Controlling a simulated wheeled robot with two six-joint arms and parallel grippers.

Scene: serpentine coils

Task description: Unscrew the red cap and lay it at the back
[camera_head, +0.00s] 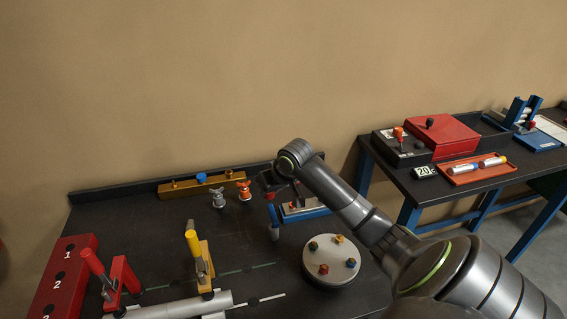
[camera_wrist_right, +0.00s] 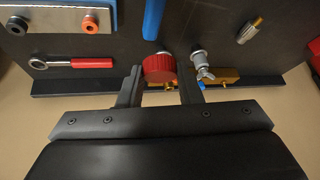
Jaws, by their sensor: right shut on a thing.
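The red cap (camera_wrist_right: 160,68) is round and ridged. In the right wrist view it sits between the two fingers of my right gripper (camera_wrist_right: 161,88), which are shut on it. In the head view my right gripper (camera_head: 265,186) is at the back of the table, just right of an orange-red tap-like fitting (camera_head: 244,190). My left gripper is in neither view.
A brass bar (camera_head: 178,189) with a blue cap (camera_head: 201,178) lies along the back edge. A grey tap (camera_head: 219,198), a blue rod (camera_head: 273,222) and a round grey plate (camera_head: 331,264) with coloured knobs stand nearby. A red-handled wrench (camera_wrist_right: 92,63) lies beside the gripper.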

